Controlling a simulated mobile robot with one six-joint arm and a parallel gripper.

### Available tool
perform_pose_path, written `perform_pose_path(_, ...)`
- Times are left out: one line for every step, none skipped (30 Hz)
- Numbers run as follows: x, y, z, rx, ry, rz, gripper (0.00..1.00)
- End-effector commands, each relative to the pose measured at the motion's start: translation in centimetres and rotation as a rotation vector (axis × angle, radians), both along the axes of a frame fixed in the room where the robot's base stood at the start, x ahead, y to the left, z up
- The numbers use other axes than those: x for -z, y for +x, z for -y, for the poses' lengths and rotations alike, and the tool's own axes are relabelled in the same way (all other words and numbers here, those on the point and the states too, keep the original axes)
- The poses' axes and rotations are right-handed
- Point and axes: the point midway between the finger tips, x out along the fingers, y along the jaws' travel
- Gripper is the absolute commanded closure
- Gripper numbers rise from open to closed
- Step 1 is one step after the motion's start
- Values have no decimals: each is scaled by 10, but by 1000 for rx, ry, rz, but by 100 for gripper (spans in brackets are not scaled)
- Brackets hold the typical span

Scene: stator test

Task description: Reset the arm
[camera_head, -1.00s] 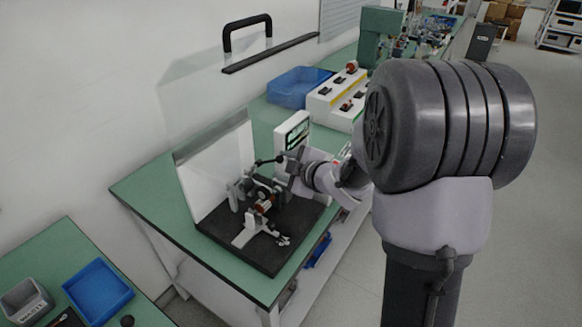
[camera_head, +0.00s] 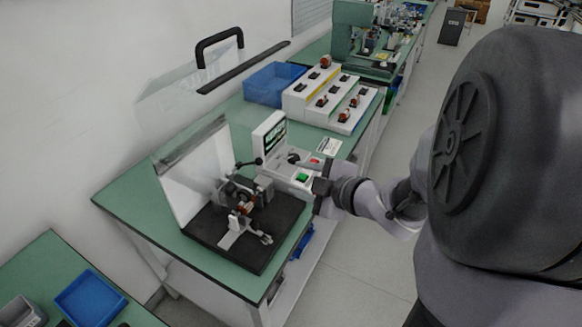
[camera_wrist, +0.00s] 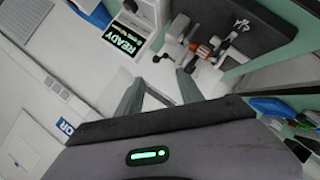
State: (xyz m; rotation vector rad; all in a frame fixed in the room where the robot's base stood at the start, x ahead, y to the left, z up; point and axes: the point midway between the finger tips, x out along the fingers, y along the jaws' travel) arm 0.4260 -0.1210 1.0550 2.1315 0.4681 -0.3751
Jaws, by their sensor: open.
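My gripper (camera_wrist: 160,88) is open and empty in the wrist view, its two grey fingers apart with nothing between them. In the head view my gripper (camera_head: 318,190) is at the right side of the test station, apart from the fixture. The test fixture (camera_head: 240,195) stands on a black base plate (camera_head: 252,252) and holds an orange-and-metal part, likely a stator (camera_wrist: 201,50). A clamp arm with a black knob rises behind it. The tester screen (camera_wrist: 125,38) shows READY in green.
The tester's panel has a green button (camera_head: 302,177) and a red one (camera_head: 314,161). A blue bin (camera_head: 272,83) and a stepped white rack (camera_head: 325,98) stand behind. The floor at the right is open.

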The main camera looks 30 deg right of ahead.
Motion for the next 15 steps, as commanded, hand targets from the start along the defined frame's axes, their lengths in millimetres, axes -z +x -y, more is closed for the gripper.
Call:
perform_pose_path(0,0,0,0,0,0,56)
perform_pose_path(0,0,0,0,0,0,56)
perform_pose_path(0,0,0,0,0,0,56)
perform_pose_path(0,0,0,0,0,0,56)
perform_pose_path(0,0,0,0,0,0,56)
perform_pose_path(-1,1,1,6,-1,-1,56)
perform_pose_path(-3,2,2,21,-2,-2,56)
perform_pose_path(-6,4,5,53,-2,-7,56)
perform_pose_path(-14,8,11,124,1,-14,56)
perform_pose_path(-22,10,17,201,13,-22,56)
perform_pose_path(-32,10,22,292,36,-31,56)
perform_pose_path(-46,5,27,431,92,-46,56)
perform_pose_path(-55,-3,27,534,154,-64,56)
perform_pose_path(-60,-14,22,633,234,-90,56)
perform_pose_path(-63,-32,10,749,356,-139,56)
